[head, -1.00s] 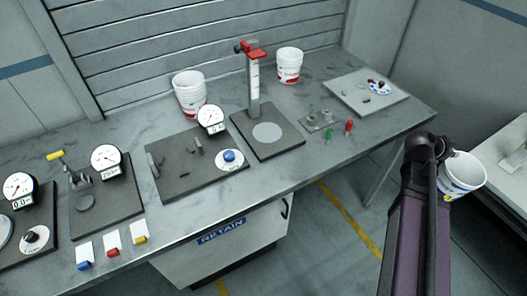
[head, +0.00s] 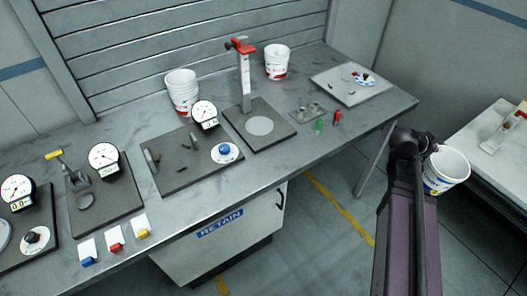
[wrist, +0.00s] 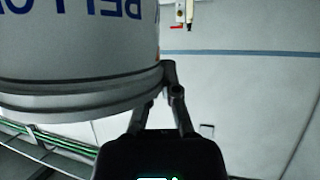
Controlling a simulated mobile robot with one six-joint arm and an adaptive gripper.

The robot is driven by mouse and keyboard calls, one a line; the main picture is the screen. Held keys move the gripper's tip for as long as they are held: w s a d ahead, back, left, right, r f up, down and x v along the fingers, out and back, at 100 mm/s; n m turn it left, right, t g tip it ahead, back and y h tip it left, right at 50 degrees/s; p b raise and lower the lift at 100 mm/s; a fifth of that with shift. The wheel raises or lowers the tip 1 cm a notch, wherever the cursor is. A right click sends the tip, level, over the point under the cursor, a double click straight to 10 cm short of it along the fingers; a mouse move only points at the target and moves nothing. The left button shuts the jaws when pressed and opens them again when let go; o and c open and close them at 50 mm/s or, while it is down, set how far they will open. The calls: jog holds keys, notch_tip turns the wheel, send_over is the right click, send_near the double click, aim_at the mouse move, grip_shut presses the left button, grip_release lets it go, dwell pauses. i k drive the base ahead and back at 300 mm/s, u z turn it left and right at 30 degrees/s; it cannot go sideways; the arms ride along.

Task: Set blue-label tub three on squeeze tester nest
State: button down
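A white tub with a blue label (head: 447,168) is held at the end of my arm, right of the bench and over the floor, its open top facing up and tilted. In the wrist view the tub (wrist: 75,60) fills the upper left, with blue lettering. My gripper (wrist: 168,95) is shut on its wall near the rim; one finger is partly hidden. On the bench, a dark plate (head: 180,180) carries a dial gauge, small upright posts and a blue knob. Another plate (head: 125,208) has a yellow-handled clamp, dial and round pad. I cannot tell which is the squeeze tester.
A red-topped column (head: 244,80) rises from a plate with a round disc. A pale table (head: 480,150) is at right. Open floor lies between.

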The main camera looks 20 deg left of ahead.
aim_at(176, 159)
jog(key=z, duration=0.05)
jog(key=k, duration=1.4)
jog(key=u, duration=1.75)
jog(key=i, duration=0.9)
jog(key=z, duration=0.05)
